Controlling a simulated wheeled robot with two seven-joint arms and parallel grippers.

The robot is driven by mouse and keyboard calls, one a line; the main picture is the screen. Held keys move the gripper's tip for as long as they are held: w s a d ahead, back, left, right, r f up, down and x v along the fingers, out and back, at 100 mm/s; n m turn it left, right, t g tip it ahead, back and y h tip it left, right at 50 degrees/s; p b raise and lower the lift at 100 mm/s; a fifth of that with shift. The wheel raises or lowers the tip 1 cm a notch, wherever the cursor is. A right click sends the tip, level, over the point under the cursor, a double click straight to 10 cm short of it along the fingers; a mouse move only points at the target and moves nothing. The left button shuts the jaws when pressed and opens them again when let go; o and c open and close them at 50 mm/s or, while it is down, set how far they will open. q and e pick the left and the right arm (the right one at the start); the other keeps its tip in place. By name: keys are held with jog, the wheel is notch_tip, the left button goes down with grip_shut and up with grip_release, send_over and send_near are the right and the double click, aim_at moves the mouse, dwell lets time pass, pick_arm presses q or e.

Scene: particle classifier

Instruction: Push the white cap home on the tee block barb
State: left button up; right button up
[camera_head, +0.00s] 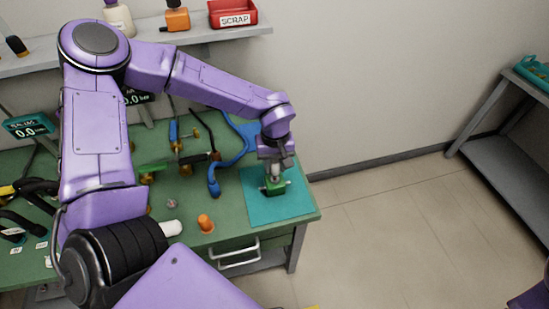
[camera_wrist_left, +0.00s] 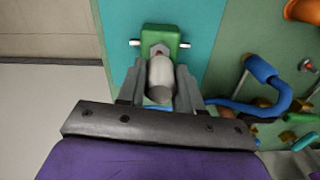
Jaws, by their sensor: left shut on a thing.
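The green tee block (camera_head: 275,187) sits on the teal mat (camera_head: 293,208) at the table's right end. In the left wrist view the tee block (camera_wrist_left: 160,34) has a pale stub on each side. My left gripper (camera_head: 272,163) points down just over the block. In the left wrist view my left gripper (camera_wrist_left: 160,85) is shut on the white cap (camera_wrist_left: 161,76), a pale cylinder between its fingers. The cap's far end is at the block's near side, where a small red spot shows. I cannot tell how far the cap is on the barb, which is hidden. My right gripper is out of view.
A blue hose (camera_head: 214,180) and several fittings lie left of the mat. An orange cone-shaped piece (camera_head: 205,222) and a white cylinder (camera_head: 171,228) are near the table's front. A red scrap bin (camera_head: 232,14) stands on the back shelf. The mat's front part is clear.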

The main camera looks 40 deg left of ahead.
aim_at(275, 172)
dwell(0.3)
pick_arm(q)
jog(key=shift+r+p, duration=0.1)
jog(key=shift+p, duration=0.4)
jog(key=shift+f+b, duration=0.55)
jog(key=shift+f, duration=1.1)
jog(key=shift+f, duration=0.25)
jog(key=o, duration=1.1)
notch_tip(275, 172, up, 11)
jog(key=shift+f+b, duration=0.15)
jog(key=shift+b, duration=0.25)
